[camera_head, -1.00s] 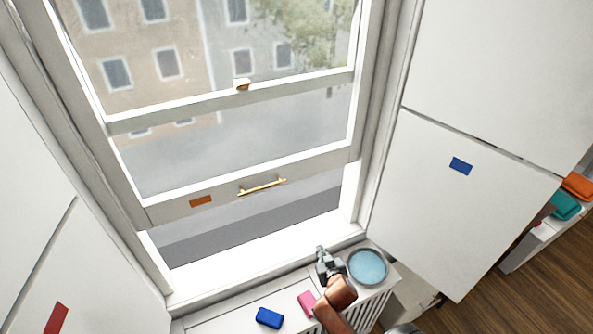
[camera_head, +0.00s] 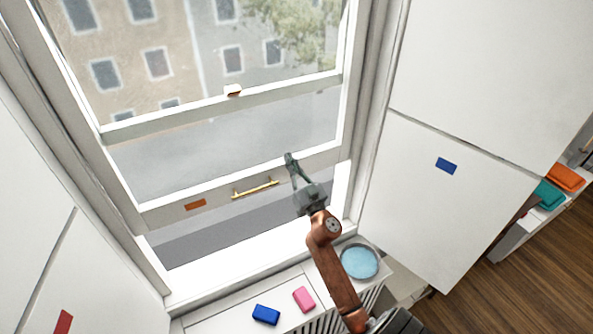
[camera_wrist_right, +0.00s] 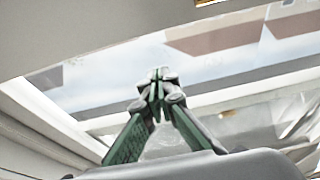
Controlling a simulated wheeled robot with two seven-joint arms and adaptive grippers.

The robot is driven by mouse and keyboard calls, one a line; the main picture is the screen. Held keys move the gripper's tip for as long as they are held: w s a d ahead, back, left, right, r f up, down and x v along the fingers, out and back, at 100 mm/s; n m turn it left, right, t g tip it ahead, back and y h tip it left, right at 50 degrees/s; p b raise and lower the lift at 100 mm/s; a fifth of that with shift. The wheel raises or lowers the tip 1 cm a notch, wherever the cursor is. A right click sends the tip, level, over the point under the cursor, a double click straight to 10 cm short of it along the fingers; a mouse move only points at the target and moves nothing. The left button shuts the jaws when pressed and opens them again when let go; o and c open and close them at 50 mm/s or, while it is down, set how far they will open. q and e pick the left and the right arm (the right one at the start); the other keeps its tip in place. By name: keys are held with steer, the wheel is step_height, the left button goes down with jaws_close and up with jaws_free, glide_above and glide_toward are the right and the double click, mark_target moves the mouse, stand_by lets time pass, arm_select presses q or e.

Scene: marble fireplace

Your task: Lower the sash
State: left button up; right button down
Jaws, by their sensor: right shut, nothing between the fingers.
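The window's lower sash (camera_head: 320,159) is partly raised, with an open gap between its bottom rail and the sill. A brass handle (camera_head: 255,188) is on the bottom rail, left of my right gripper. My right gripper (camera_head: 288,156) is shut and empty, and in the head view its tips overlap the right part of the rail. I cannot tell whether it touches the sash. In the right wrist view the closed fingers (camera_wrist_right: 158,78) point up in front of the window. My left gripper is not in view.
On the radiator cover below the window are a blue block (camera_head: 266,314), a pink block (camera_head: 304,299) and a round dish with blue contents (camera_head: 360,262). A white shutter panel (camera_head: 450,200) stands at the right. An orange tag (camera_head: 195,204) is on the rail.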

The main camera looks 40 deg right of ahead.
steer(key=shift+x, duration=1.1)
steer(key=shift+s+f+b, duration=0.1)
steer(key=shift+f+b, duration=0.5)
steer(key=shift+f, duration=1.5)
